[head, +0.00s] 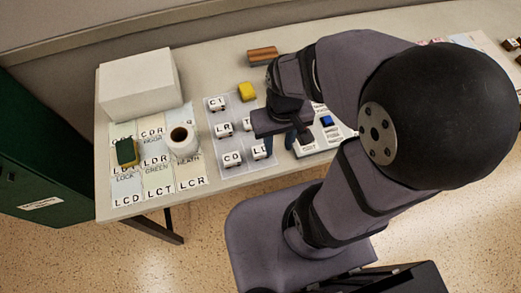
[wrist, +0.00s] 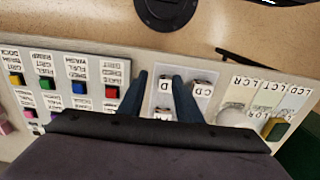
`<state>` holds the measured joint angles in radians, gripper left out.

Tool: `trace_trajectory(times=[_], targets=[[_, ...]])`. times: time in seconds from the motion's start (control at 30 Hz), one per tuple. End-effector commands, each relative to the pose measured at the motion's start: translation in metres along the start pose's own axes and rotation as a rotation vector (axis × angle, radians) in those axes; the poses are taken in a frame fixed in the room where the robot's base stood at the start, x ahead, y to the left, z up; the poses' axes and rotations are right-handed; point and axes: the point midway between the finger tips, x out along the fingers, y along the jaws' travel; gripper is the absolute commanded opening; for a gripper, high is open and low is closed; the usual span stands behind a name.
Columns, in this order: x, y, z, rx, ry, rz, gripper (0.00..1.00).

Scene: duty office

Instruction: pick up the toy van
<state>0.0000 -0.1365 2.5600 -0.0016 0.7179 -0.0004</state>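Several small white lettered blocks with dark spots low on their sides, which look like toy vans, stand on a pale grey sheet (head: 227,171). One marked CD (head: 232,159) is at the near edge, and another lettered one (head: 260,152) is to its right. I cannot tell which is the toy van meant. My gripper (head: 280,142) is open above the sheet's right side, its blue fingers pointing down. In the wrist view, a white block marked D (wrist: 164,86) shows between the fingertips (wrist: 159,78), with no clear contact. Another white block (wrist: 202,89) is just outside the right finger.
Coloured buttons (wrist: 79,89) sit on a labelled panel beside the sheet.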

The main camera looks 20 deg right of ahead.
Motion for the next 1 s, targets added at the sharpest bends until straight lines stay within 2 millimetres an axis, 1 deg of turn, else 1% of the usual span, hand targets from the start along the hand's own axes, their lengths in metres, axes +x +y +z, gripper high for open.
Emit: trace_trajectory(times=[0.03,0.1,0.37,0.47,0.57,0.63,0.73,0.8,0.9,1.0], targets=[[0.000,0.000,0.000,0.000,0.000,0.000,0.36],[0.000,0.000,0.000,0.000,0.000,0.000,0.51],[0.000,0.000,0.000,0.000,0.000,0.000,0.51],[0.000,-0.003,0.000,-0.015,0.000,0.000,0.51],[0.002,-0.013,0.002,-0.058,-0.011,0.000,0.51],[0.008,-0.023,0.008,-0.109,-0.040,0.002,0.51],[0.022,-0.043,0.023,-0.213,-0.115,0.012,0.51],[0.033,-0.057,0.029,-0.297,-0.164,0.026,0.51],[0.046,-0.071,0.030,-0.429,-0.212,0.068,0.51],[0.056,-0.079,0.024,-0.569,-0.240,0.120,0.51]])
